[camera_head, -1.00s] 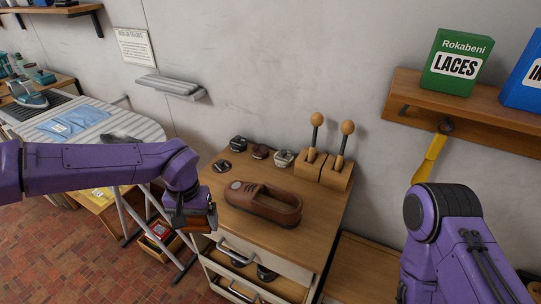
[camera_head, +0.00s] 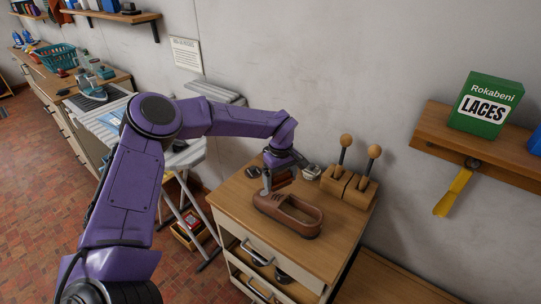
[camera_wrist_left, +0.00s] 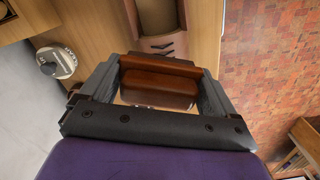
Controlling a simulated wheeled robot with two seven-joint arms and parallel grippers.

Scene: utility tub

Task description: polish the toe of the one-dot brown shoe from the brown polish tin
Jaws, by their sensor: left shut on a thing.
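The brown shoe (camera_head: 298,217) lies on the wooden cabinet top, its toe towards the left and its opening to the right. Its lacing and opening also show at the top of the left wrist view (camera_wrist_left: 159,52). My left gripper (camera_head: 277,184) is shut on a brown brush-like block (camera_wrist_left: 160,84) and holds it over the toe end. Whether the block touches the toe I cannot tell. The block and fingers hide most of the toe; I see no dot mark. One tin (camera_head: 253,172) sits left of the gripper, another (camera_head: 312,172) right of it. My right gripper is out of view.
A wooden stand (camera_head: 348,187) with two round-topped handles is at the cabinet's back right. Open drawers (camera_head: 255,254) face the front. A wall shelf (camera_head: 500,150) holds a green LACES box (camera_head: 487,103), with a yellow-handled tool (camera_head: 454,193) hanging below. An ironing board (camera_head: 187,158) stands left.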

